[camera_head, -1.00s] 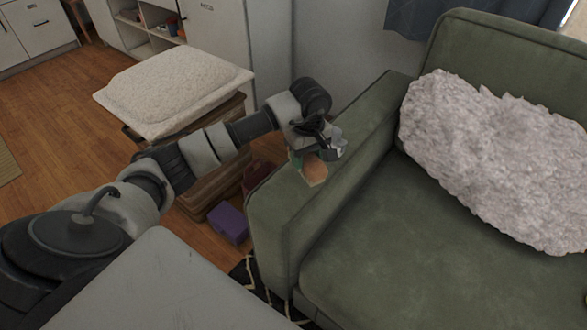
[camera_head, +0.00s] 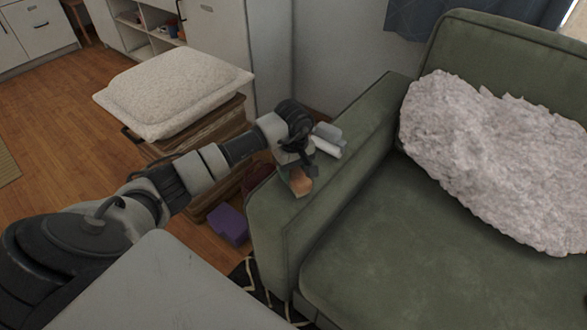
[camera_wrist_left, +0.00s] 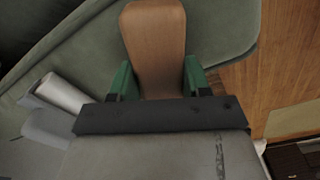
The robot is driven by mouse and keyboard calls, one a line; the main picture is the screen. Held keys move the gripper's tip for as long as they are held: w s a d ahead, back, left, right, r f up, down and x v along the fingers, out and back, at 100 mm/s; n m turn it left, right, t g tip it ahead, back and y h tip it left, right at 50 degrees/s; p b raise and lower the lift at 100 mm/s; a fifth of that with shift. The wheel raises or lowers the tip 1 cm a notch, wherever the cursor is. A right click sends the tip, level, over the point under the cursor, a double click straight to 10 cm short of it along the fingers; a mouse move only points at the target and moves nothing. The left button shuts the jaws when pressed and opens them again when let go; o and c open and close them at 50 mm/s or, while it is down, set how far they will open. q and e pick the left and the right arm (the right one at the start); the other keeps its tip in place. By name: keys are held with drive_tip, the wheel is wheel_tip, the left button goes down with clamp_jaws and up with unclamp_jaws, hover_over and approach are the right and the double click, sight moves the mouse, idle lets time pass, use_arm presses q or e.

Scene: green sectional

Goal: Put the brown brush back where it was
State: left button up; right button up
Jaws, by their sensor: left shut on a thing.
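The brown brush (camera_head: 301,187) is held at my left gripper (camera_head: 299,175), over the near end of the sofa's left armrest (camera_head: 345,150). In the left wrist view the brush (camera_wrist_left: 155,40) shows as a smooth, flat, rounded brown piece. It sits between the two green finger pads of my left gripper (camera_wrist_left: 158,80), which is shut on it. The lower part of the brush is hidden by the gripper body. I cannot tell whether it touches the armrest. My right gripper is not in view.
White and grey cylindrical objects (camera_head: 328,145) lie on the armrest just behind the gripper. A pale cushion (camera_head: 172,88) tops a brown stack left of the sofa. A purple box (camera_head: 229,224) is on the floor. A fluffy pillow (camera_head: 490,160) leans on the sofa.

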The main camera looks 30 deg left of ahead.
use_arm(q)
drive_tip(key=o, duration=0.9)
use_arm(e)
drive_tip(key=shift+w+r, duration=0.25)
use_arm(q)
drive_tip(key=shift+r, duration=0.1)
drive_tip(key=shift+w+r, duration=0.1)
drive_tip(key=shift+r, duration=0.45)
wheel_tip(320, 180, up, 11)
drive_tip(key=p, duration=0.1)
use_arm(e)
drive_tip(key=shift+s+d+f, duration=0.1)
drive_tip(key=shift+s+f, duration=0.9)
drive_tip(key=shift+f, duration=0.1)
